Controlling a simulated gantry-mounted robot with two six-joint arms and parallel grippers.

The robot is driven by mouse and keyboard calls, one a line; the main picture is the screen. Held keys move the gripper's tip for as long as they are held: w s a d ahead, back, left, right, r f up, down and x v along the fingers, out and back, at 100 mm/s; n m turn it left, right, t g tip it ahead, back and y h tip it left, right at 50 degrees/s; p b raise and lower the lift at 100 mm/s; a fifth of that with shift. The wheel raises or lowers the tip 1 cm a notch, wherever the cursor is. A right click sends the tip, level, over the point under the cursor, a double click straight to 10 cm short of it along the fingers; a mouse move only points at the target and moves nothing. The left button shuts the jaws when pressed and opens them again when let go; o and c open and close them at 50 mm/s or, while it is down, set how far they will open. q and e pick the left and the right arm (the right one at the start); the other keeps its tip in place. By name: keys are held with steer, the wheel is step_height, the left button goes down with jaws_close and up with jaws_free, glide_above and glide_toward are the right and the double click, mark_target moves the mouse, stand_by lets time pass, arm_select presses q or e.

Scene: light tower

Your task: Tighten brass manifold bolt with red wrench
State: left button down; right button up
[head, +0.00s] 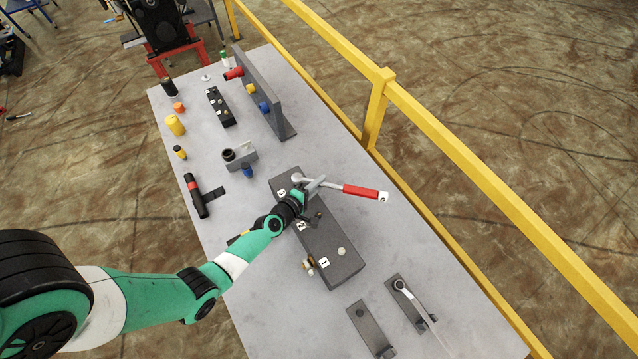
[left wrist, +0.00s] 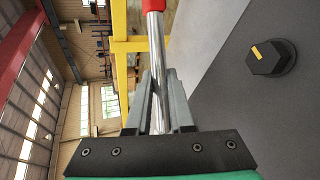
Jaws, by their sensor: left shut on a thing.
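The red wrench (head: 361,191) has a red handle and a silver shaft, with its ring head over the far end of the dark manifold block (head: 330,240). My left gripper (head: 316,187) is shut on the silver shaft, and the red handle points right, past the block. In the left wrist view the shaft (left wrist: 156,60) runs between the fingers (left wrist: 157,105). A dark hex bolt with a yellow stripe (left wrist: 271,57) stands to the right there. A pale bolt (head: 341,251) stands near label 1. Whether the ring sits around a bolt cannot be told. My right gripper is out of view.
A second wrench (head: 404,287) lies on a dark holder at the table's near end. A yellow railing (head: 450,145) runs along the right side.

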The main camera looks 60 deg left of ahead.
arm_select(q)
steer(key=shift+s+f+b, duration=0.1)
steer(key=shift+b, duration=0.45)
steer(key=shift+s+d+m+h+b, duration=0.3)
steer(key=shift+m+h+b, duration=0.45)
steer(key=shift+b, duration=0.2)
steer(key=shift+w+n+y+p, duration=0.15)
steer(key=shift+n+y+p, duration=0.15)
steer(key=shift+p, duration=0.3)
steer(key=shift+a, duration=0.1)
